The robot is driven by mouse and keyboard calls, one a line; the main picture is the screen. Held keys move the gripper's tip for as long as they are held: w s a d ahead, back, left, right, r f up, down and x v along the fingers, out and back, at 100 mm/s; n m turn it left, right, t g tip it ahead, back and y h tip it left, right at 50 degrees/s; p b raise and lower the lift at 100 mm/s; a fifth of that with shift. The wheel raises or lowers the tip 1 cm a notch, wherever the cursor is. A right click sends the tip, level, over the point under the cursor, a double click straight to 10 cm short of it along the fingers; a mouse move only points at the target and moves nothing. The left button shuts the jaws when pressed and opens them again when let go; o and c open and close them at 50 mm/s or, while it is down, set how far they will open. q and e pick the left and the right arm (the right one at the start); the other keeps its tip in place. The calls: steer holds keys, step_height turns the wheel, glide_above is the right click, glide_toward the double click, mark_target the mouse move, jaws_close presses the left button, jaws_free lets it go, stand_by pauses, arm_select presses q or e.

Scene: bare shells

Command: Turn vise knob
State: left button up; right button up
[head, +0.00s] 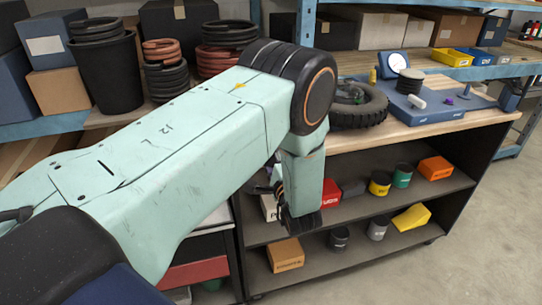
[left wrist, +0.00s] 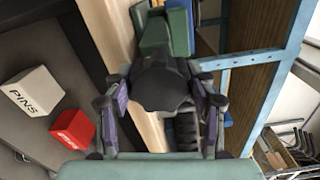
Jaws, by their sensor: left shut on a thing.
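My left gripper shows in the left wrist view (left wrist: 166,108), its two linkage fingers closed on either side of a dark rounded knob (left wrist: 163,88). The knob is at the bench's wooden edge, and I take it to be the vise knob. In the head view my left gripper (head: 300,215) hangs down in front of the bench's left part, below the top. My forearm hides that corner, so the vise does not show there. A green block-like part (left wrist: 150,30) and a blue part (left wrist: 181,28) are behind the knob; I cannot tell if they belong to the vise. My right gripper is not in view.
The wooden bench top (head: 420,132) holds a black tire (head: 358,108) and a blue tool base (head: 425,108). Shelves below carry small boxes and cans, including an orange box (head: 285,254). A blue-framed rack stands behind. Open floor (head: 470,240) lies at right.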

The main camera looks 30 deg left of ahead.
mark_target(274, 158)
arm_select(q)
steer(key=shift+d, duration=0.1)
steer(key=o, duration=1.1)
steer(key=v, duration=0.6)
steer(key=shift+s+d, duration=0.15)
steer(key=shift+d, duration=0.1)
steer(key=shift+s+d, duration=0.25)
steer(key=shift+s, duration=0.1)
steer(key=x, duration=0.7)
steer(key=shift+w+a, duration=0.2)
steer(key=shift+w, duration=0.05)
